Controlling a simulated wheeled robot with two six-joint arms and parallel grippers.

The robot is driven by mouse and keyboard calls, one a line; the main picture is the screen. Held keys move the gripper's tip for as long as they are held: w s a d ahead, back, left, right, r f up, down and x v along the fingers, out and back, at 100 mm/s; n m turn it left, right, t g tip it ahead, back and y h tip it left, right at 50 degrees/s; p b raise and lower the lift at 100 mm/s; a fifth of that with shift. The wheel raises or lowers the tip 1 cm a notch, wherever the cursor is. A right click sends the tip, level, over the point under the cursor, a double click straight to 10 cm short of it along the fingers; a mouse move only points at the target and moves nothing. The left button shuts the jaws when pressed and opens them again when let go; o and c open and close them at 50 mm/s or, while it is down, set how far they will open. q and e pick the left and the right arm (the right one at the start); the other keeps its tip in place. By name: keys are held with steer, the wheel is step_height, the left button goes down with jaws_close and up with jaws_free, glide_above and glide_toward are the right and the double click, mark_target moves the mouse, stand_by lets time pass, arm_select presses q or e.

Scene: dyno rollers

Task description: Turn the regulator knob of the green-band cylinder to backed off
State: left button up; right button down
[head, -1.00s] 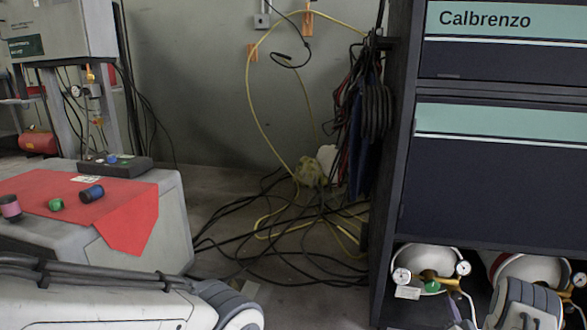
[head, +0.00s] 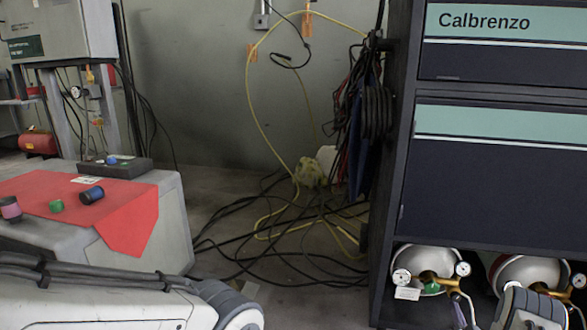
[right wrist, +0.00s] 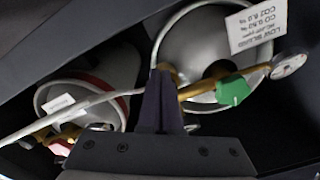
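The cylinder with the green regulator knob (head: 432,287) lies on the left of the cabinet's bottom bay; its grey end (head: 420,258) faces out, with two gauges and a brass regulator. I cannot make out a green band. In the right wrist view the green knob (right wrist: 232,90) is right of my right gripper (right wrist: 161,82). The gripper's dark fingers look together as one block, in front of the brass fitting and apart from the knob. In the head view the right gripper (head: 463,312) is low, right of the knob, partly cut off. My left gripper is out of view.
A red-banded cylinder (head: 530,270) lies beside it on the right, partly behind my right arm. A pale hose crosses the right wrist view. Cabinet walls (head: 392,200) enclose the bay closely. Cables (head: 300,235) cover the floor at left; a red cloth (head: 120,215) lies on a grey case.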

steer(key=shift+w+d+r, duration=0.1)
steer(key=shift+d+r, duration=0.1)
steer(key=shift+d, duration=0.05)
steer(key=shift+f, duration=0.25)
steer(key=p+v, duration=0.3)
steer(key=v, duration=0.3)
steer(key=shift+a+f, duration=0.25)
